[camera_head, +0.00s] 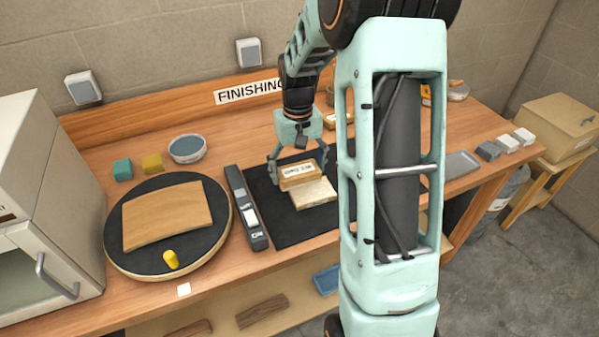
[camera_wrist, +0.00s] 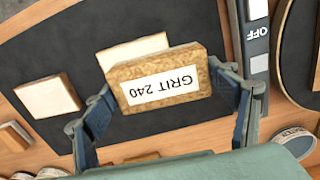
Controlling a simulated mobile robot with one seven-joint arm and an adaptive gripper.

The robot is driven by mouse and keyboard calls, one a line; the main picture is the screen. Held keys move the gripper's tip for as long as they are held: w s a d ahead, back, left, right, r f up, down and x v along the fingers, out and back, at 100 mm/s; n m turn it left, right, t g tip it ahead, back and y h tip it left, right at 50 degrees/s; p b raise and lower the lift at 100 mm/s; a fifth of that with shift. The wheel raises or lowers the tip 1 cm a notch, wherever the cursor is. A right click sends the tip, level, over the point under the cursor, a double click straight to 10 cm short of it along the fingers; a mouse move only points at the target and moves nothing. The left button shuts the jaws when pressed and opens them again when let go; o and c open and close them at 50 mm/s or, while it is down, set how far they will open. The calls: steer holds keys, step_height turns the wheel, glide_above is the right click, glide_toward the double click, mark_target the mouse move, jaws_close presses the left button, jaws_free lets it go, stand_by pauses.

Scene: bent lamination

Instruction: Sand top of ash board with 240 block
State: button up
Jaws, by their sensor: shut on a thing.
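My gripper (camera_head: 298,172) is shut on a tan sanding block (camera_head: 297,177). In the wrist view, the sanding block (camera_wrist: 165,80) sits between the fingers, its white label reading GRIT 240. A pale flat wooden piece (camera_head: 316,194) lies on the black mat just in front of the block, partly hidden by it; it also shows in the wrist view (camera_wrist: 125,53). I cannot tell whether the block touches it. A tan curved board (camera_head: 165,216) lies on the round black turntable (camera_head: 215,240). No marking shows which wood is ash.
A dark bar with an OFF label (camera_head: 247,205) lies between turntable and mat. Another pale block (camera_wrist: 48,96) lies on the mat. A yellow peg (camera_head: 171,260) stands on the turntable. A white cabinet (camera_head: 45,200) is at left, a round tin (camera_head: 187,149) behind. The mat's front is clear.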

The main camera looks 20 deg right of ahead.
step_height(320, 180, up, 2)
steer(key=shift+p, duration=0.45)
